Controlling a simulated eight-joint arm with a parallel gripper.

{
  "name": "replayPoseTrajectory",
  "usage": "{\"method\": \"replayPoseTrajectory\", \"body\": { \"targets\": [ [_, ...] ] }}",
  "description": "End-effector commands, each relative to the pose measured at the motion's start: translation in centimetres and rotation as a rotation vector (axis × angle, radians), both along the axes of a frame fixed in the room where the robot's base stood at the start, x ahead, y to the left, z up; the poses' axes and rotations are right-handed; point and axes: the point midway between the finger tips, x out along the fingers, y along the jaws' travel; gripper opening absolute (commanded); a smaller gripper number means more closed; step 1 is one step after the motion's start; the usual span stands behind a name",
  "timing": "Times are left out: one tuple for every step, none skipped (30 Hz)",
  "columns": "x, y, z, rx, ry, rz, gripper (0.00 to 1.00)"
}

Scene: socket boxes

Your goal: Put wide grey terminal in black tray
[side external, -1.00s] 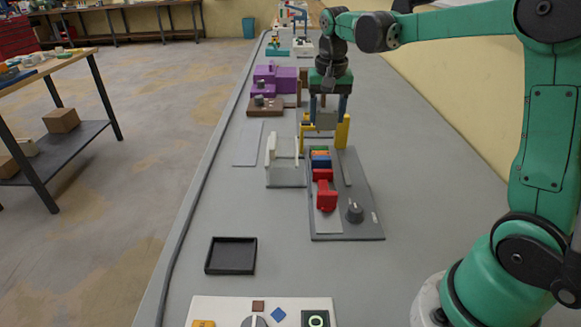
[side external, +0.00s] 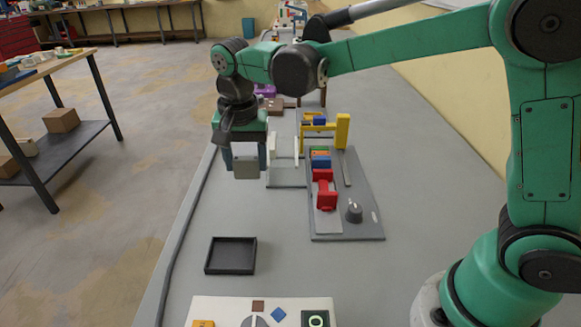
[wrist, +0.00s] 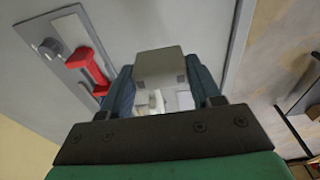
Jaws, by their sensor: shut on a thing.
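My gripper (side external: 247,160) is shut on the wide grey terminal (side external: 246,168), a boxy grey block, and holds it in the air above the left part of the bench. In the wrist view the grey terminal (wrist: 160,68) sits between the two fingers. The black tray (side external: 231,256) is a shallow, empty square tray on the bench, nearer the camera and below the gripper in the side view. I cannot make out the tray in the wrist view.
A grey board (side external: 350,220) with a red part (side external: 325,192) and a dark knob (side external: 354,211) lies right of the gripper. A yellow frame (side external: 343,131) stands behind it. A white panel (side external: 205,310) with coloured shapes is at the front. Bench around the tray is clear.

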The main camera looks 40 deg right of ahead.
Motion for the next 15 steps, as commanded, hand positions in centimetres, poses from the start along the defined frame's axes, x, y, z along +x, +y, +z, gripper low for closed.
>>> {"method": "replayPoseTrajectory", "body": {
  "targets": [
    [-0.7,2.1,-1.1,-0.002,0.0,0.011,0.06],
    [-1.2,3.1,-1.6,-0.002,0.0,0.01,0.06],
    [-1.7,4.2,-2.3,-0.002,-0.001,0.009,0.06],
    [-2.1,5.0,-2.7,-0.002,-0.002,0.008,0.06],
    [-2.5,5.6,-3.0,-0.003,-0.003,0.006,0.06],
    [-3.0,6.3,-3.5,-0.003,-0.004,0.005,0.06],
    [-3.2,6.8,-3.7,-0.004,-0.005,0.004,0.06],
    [-3.5,7.1,-4.0,-0.004,-0.005,0.002,0.06],
    [-3.8,7.5,-4.2,-0.004,-0.006,0.002,0.06],
    [-3.9,7.7,-4.3,-0.004,-0.006,0.0,0.06],
    [-4.0,7.8,-4.5,-0.005,-0.006,-0.001,0.06],
    [-4.1,8.0,-4.7,-0.005,-0.007,-0.002,0.06],
    [-4.1,8.0,-4.8,-0.005,-0.007,-0.002,0.06],
    [-4.1,8.0,-5.0,-0.005,-0.007,-0.003,0.06],
    [-4.1,8.0,-5.2,-0.005,-0.007,-0.003,0.06]
  ]
}}
